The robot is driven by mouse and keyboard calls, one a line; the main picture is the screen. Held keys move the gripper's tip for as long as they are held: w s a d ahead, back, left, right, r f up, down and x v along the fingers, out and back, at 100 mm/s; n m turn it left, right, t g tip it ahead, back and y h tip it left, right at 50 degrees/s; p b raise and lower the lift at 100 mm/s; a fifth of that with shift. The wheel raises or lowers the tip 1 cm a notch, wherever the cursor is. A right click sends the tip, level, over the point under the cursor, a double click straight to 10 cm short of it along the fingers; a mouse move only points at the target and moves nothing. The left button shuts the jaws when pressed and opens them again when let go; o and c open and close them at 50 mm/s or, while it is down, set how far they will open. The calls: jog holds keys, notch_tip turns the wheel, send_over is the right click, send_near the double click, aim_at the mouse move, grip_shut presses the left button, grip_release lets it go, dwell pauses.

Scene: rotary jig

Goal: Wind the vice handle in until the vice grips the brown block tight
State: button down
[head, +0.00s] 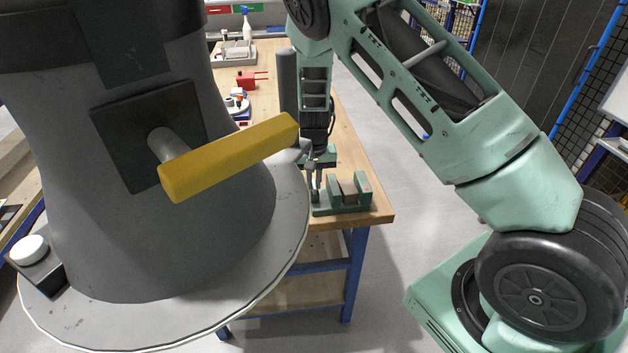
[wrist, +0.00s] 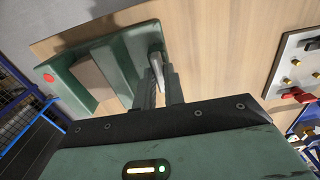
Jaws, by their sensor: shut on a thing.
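The green vice (head: 325,209) stands near the front right end of the wooden bench; it also shows in the wrist view (wrist: 128,40). The brown block (head: 347,189) sits between its two jaws, and in the wrist view (wrist: 93,78) it lies close to the jaw nearer the handle. Whether it touches both jaws I cannot tell. The grey metal vice handle (wrist: 156,65) sticks up at the vice's handle end. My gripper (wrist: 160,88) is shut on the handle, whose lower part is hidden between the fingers. In the head view my gripper (head: 316,187) is small, left of the block.
The wooden bench top (wrist: 215,45) is bare beside the vice. A light panel (wrist: 295,65) with brass knobs and a red lever lies to the right in the wrist view. A red object (head: 246,79) and a spray bottle (head: 246,24) stand farther back.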

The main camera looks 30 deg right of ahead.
aim_at(314, 183)
jog(key=m, duration=0.4)
jog(key=shift+m, duration=2.7)
jog(key=c, duration=1.5)
grip_release()
notch_tip(314, 183, up, 18)
jog(key=b, duration=0.2)
jog(key=shift+f+b, duration=0.25)
jog(key=shift+b, duration=0.1)
